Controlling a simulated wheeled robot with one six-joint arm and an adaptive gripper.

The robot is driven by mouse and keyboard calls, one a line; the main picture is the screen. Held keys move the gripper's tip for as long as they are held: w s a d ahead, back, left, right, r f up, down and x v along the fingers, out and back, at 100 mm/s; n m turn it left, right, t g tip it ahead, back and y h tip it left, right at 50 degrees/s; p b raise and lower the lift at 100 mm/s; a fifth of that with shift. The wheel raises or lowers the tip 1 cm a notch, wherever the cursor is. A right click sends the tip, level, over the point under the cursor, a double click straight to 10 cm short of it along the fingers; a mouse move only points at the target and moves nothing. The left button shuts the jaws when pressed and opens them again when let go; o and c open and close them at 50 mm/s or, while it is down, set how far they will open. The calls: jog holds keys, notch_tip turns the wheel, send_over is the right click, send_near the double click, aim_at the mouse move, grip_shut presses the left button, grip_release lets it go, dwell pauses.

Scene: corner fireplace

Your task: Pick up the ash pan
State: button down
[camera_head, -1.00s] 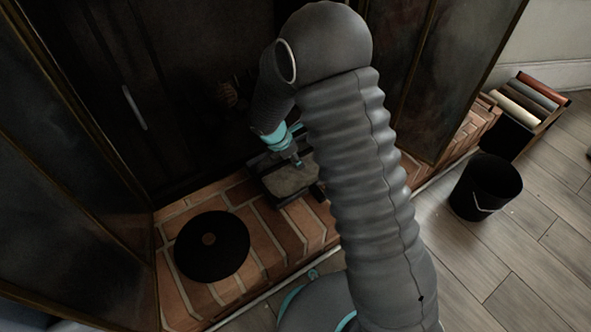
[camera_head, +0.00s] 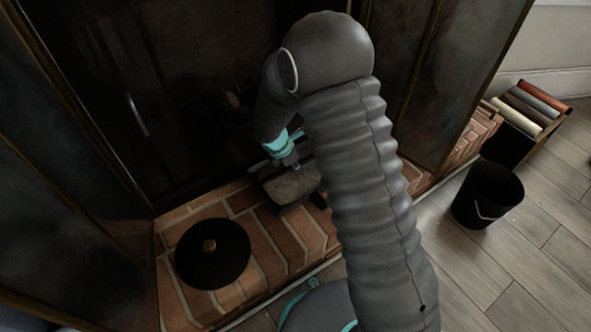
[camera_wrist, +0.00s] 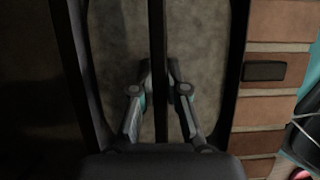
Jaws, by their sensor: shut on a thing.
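The ash pan (camera_head: 300,201) is a dark, shallow tray holding grey ash, at the brick hearth in the head view. In the wrist view the pan (camera_wrist: 238,62) fills the middle, with a thin dark bar handle (camera_wrist: 159,30) crossing over the ash. My gripper (camera_wrist: 158,72) has one finger on each side of this bar and is shut on it. In the head view my gripper (camera_head: 295,166) reaches down to the pan, partly hidden by my arm. I cannot tell whether the pan is clear of the bricks.
A round black lid (camera_head: 213,262) with a small knob lies on the bricks (camera_head: 283,238) left of the pan. Dark fireplace panels (camera_head: 60,115) stand on both sides. A black bucket (camera_head: 487,195) and a box of coloured rolls (camera_head: 510,140) are at right, beside open floor (camera_head: 535,220).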

notch_tip(320, 180, up, 4)
jog(key=shift+r+p, duration=0.25)
jog(key=shift+p, duration=0.35)
jog(key=s+d+r+p, duration=0.1)
jog(key=s+d+r, duration=0.1)
jog(key=d+r, duration=0.5)
jog(key=d, duration=0.4)
jog(key=shift+s+d+p, duration=0.15)
jog(key=shift+d+p, duration=0.1)
jog(key=shift+p, duration=0.05)
